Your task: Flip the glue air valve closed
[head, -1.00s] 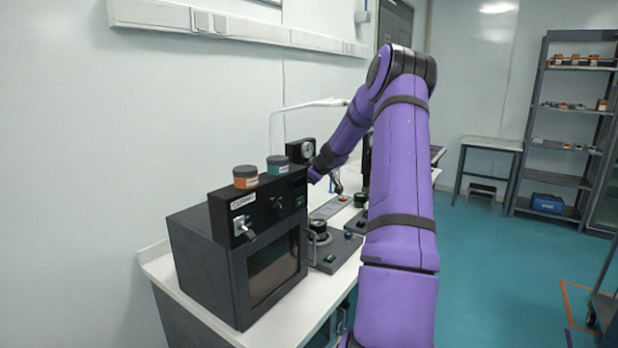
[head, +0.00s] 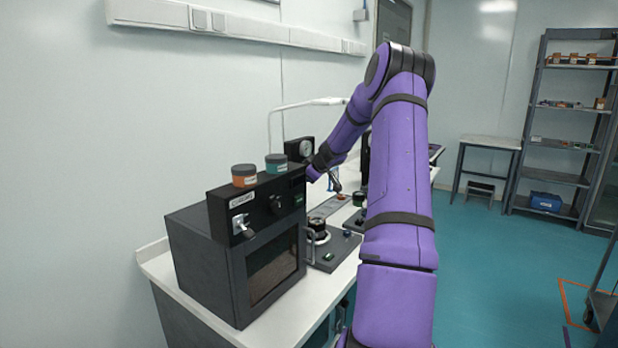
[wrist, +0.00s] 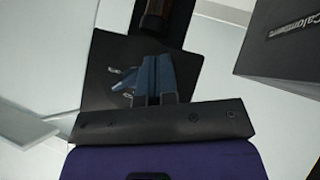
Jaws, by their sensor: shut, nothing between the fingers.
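In the wrist view my gripper (wrist: 155,77) has its blue fingers together, with nothing seen between them. They lie over a dark panel (wrist: 105,55). A small silvery lever-like part (wrist: 125,80) shows just left of the fingers; it may be the glue air valve, and I cannot tell whether they touch or how it is set. In the head view a black unit with a round gauge (head: 306,147) stands behind the oven-like box, next to my purple wrist. My fingertips and the valve cannot be made out there.
A dark oven-like box (head: 205,255) with a silver latch stands at the bench's near end. An orange-banded jar (head: 244,176) and a teal jar (head: 276,163) sit on it. Small devices line the white bench (head: 305,315) behind. A dark labelled box (wrist: 285,45) is at upper right in the wrist view.

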